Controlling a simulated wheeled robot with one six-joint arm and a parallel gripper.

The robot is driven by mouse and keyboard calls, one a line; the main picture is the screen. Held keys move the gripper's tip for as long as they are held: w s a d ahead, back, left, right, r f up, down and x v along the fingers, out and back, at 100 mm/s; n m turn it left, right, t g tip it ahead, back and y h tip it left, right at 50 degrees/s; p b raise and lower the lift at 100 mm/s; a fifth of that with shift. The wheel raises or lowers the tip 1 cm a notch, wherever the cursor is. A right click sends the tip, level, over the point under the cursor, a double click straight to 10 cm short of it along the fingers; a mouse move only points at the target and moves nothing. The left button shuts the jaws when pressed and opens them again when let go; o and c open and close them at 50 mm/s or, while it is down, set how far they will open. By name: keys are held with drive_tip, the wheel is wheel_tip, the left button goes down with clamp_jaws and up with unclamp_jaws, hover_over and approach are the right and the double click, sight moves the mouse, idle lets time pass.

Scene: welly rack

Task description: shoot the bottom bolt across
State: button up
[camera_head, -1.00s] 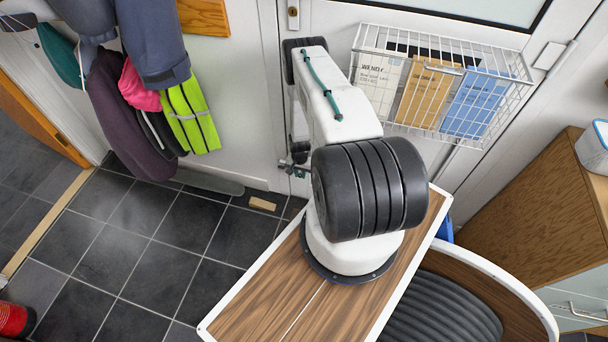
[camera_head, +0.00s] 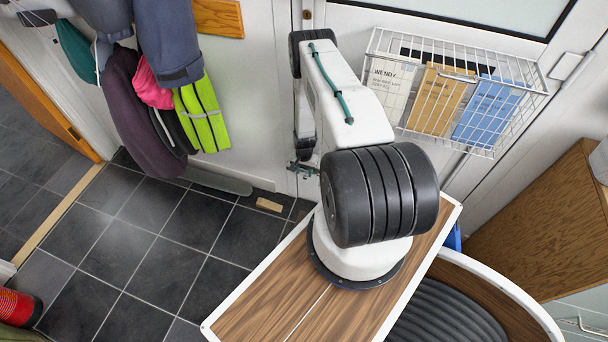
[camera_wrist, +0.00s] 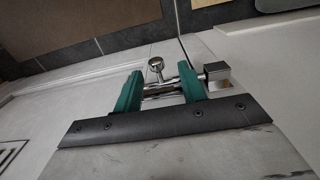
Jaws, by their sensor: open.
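The bottom bolt is a shiny metal rod (camera_wrist: 163,89) with a round knob (camera_wrist: 155,64), low on the white door, in the wrist view. A square metal block (camera_wrist: 217,70) sits just right of the rod's end. My gripper (camera_wrist: 160,76) has two green fingers, open, one on either side of the knob's stem. The rod runs across between them; I cannot tell whether either finger touches it. In the head view my gripper (camera_head: 303,168) is at the foot of the door, partly hidden by my arm, and the bolt cannot be made out.
A wire basket (camera_head: 455,92) with papers hangs on the door above right. Coats (camera_head: 140,110) hang at the left. A small wooden block (camera_head: 269,205) lies on the dark tiled floor near the door. A wooden cabinet (camera_head: 530,225) stands at the right. Floor at left is mostly clear.

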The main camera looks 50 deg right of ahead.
wheel_tip(320, 180, up, 5)
drive_tip(key=shift+a+r, duration=0.1)
idle(0.7)
